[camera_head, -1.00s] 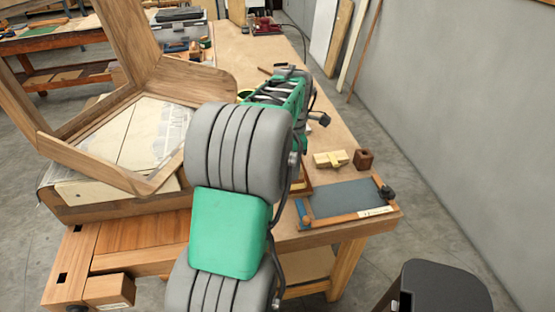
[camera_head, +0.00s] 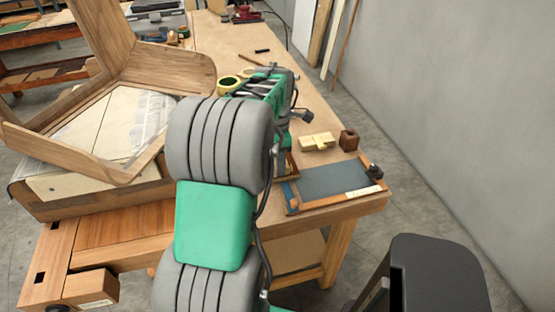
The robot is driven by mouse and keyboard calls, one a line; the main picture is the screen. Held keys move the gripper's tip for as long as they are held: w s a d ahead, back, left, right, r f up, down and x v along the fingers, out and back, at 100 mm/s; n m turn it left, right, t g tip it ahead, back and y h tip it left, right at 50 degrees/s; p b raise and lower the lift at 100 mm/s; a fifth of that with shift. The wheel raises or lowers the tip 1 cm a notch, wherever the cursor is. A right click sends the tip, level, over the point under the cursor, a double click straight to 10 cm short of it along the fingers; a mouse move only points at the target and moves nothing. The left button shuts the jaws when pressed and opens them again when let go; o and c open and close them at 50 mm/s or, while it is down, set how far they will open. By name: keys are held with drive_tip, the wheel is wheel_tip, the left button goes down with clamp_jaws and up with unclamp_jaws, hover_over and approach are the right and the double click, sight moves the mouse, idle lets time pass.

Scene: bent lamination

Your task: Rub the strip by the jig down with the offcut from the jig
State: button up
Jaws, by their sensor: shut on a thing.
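A large bent wooden form (camera_head: 130,62), angled like an open frame, rests at the left on a wooden base (camera_head: 95,201) with pale panels and clear sheeting. I cannot tell which part is the strip and which is the jig. My arm rises through the middle of the picture, and its wrist is over the bench near the tape roll. The fingers of my gripper are hidden behind my arm, so I cannot see them or anything in them. A pale wooden block (camera_head: 317,142) lies on the bench right of my wrist. I cannot tell if it is the offcut.
The bench (camera_head: 222,45) runs away to the back. A dark brown block (camera_head: 348,140) and a wood-framed grey-blue board (camera_head: 335,181) sit near its right edge. A grey wall (camera_head: 455,90) stands right.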

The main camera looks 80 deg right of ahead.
drive_tip(key=shift+f, duration=0.4)
idle(0.8)
drive_tip(key=shift+w, duration=0.1)
drive_tip(key=shift+w+a, duration=0.45)
drive_tip(key=shift+w, duration=0.1)
drive_tip(key=shift+s, duration=0.1)
drive_tip(key=shift+s+d, duration=0.45)
drive_tip(key=shift+s, duration=0.2)
drive_tip(key=shift+w, duration=0.15)
